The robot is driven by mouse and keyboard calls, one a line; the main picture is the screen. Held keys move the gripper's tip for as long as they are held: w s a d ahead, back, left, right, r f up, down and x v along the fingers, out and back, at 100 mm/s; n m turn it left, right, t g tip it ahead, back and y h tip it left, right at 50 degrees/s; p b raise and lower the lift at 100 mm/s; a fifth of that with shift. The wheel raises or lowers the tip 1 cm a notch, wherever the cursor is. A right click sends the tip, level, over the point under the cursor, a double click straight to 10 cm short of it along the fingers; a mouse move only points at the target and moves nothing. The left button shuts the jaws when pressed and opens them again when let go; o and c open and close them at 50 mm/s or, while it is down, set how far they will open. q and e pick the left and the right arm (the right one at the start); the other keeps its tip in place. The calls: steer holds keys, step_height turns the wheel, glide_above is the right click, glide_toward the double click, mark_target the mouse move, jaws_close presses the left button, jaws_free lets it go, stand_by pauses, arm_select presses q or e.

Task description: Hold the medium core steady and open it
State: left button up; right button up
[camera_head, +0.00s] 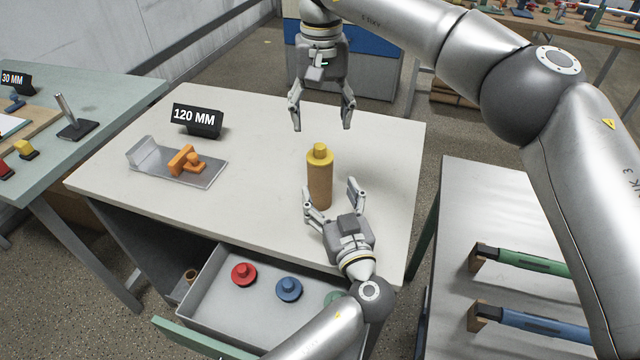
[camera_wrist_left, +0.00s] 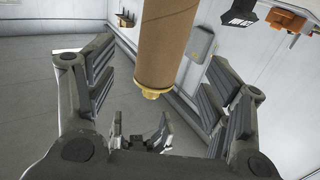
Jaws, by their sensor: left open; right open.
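The core (camera_head: 320,185), a brown cardboard tube with a yellow cap (camera_head: 320,152) on its top end, stands upright on the white table. My left gripper (camera_head: 332,196) is open low at the core's near side, its fingers apart to either side of it. In the left wrist view the core (camera_wrist_left: 168,45) and its yellow cap (camera_wrist_left: 151,93) show between the open fingers, with no clear contact. My right gripper (camera_head: 322,122) is open and empty, pointing down above and behind the cap, apart from it.
A black "120 MM" sign (camera_head: 197,121) and a clear plate (camera_head: 208,178) with an orange clamp (camera_head: 186,161) stand at the table's left. The open drawer (camera_head: 210,300) below holds red (camera_head: 243,273), blue (camera_head: 289,289) and green (camera_head: 334,298) caps. The table's right side is clear.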

mark_target(324, 182)
arm_select(q)
steer(key=x, duration=0.6)
steer(key=shift+w+f, duration=0.25)
arm_select(e)
steer(key=shift+w+a+f, duration=0.15)
steer(key=shift+w+f, duration=0.1)
steer(key=shift+w, duration=0.1)
arm_select(q)
steer(key=shift+w+a+r, duration=0.1)
steer(key=shift+w+a, duration=0.1)
steer(key=shift+w, duration=0.25)
arm_select(e)
steer(key=shift+s+r, duration=0.1)
steer(key=shift+s, duration=0.05)
arm_select(q)
steer(key=shift+w, duration=0.2)
steer(key=shift+c, duration=0.2)
